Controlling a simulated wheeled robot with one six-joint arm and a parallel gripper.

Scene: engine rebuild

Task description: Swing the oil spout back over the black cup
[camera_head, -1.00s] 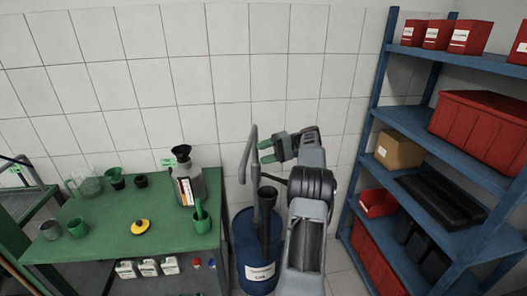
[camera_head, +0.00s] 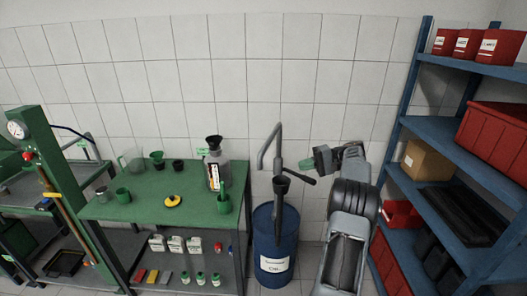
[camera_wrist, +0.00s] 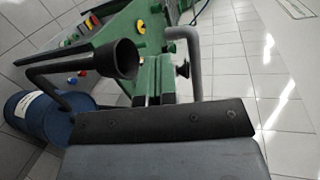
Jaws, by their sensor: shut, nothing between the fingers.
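The oil spout (camera_head: 278,143) is a grey bent pipe rising from the blue oil drum (camera_head: 270,232). Its downturned end hangs to the left of the black cup (camera_head: 281,184) in the head view, not over its mouth. The cup is funnel-shaped and sits on a bracket above the drum. My gripper (camera_head: 307,164) is shut and empty, to the right of the spout and apart from it. In the wrist view the green fingertips (camera_wrist: 153,78) lie between the black cup (camera_wrist: 115,57) on the left and the grey pipe (camera_wrist: 193,65) on the right.
A dark pump lever (camera_head: 300,178) sticks out right of the pipe, below my gripper. The green bench (camera_head: 140,206) with cups and an oil jug (camera_head: 213,170) stands left. The blue shelf rack (camera_head: 455,137) stands close on my right.

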